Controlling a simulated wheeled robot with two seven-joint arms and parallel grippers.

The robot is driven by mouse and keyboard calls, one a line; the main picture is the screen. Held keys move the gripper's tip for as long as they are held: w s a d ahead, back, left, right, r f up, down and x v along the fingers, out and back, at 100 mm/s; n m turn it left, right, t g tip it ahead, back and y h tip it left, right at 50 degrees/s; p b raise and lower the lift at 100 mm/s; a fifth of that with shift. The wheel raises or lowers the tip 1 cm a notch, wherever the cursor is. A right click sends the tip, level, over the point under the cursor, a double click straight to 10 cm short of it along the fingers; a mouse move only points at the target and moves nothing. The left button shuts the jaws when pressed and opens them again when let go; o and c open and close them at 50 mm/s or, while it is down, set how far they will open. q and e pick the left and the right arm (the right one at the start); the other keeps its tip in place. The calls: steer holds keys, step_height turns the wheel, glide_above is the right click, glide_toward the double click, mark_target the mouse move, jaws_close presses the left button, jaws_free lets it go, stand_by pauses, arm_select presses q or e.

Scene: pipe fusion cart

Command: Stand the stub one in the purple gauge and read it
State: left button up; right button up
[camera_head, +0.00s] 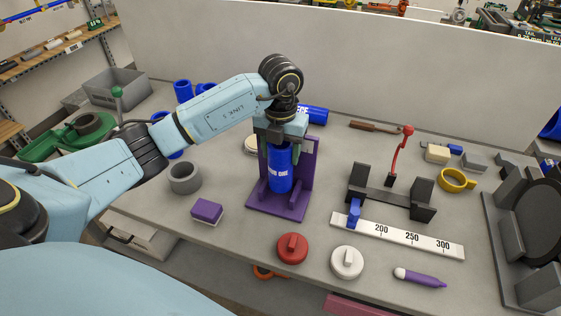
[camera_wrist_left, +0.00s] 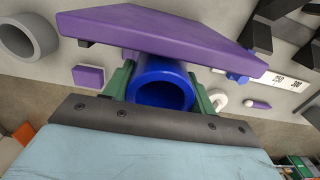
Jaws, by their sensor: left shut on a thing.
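The blue stub (camera_head: 280,171), with white lettering partly readable as "ONE", is upright over the purple gauge (camera_head: 276,209). The gauge has a flat base and an upright back plate to the right of and behind the stub. My left gripper (camera_head: 279,146) comes from above and is shut on the stub's upper part. In the left wrist view the stub (camera_wrist_left: 161,88) shows its open round end between the green fingers, next to the purple gauge (camera_wrist_left: 165,30). I cannot tell whether its lower end touches the base. My right gripper is not in view.
A purple block (camera_head: 207,211), grey ring (camera_head: 185,178), red cap (camera_head: 292,248) and white cap (camera_head: 347,262) lie around the gauge. A white ruler (camera_head: 397,237) and a black stand with red lever (camera_head: 402,160) are to the right. A blue pipe lies behind.

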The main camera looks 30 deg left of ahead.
arm_select(q)
steer(key=shift+f, duration=2)
steer(key=shift+f, duration=0.2)
steer(key=o, duration=1.1)
steer(key=shift+r, duration=0.15)
step_height(320, 180, up, 12)
steer(key=shift+r+b, duration=0.1)
steer(key=shift+b, duration=0.35)
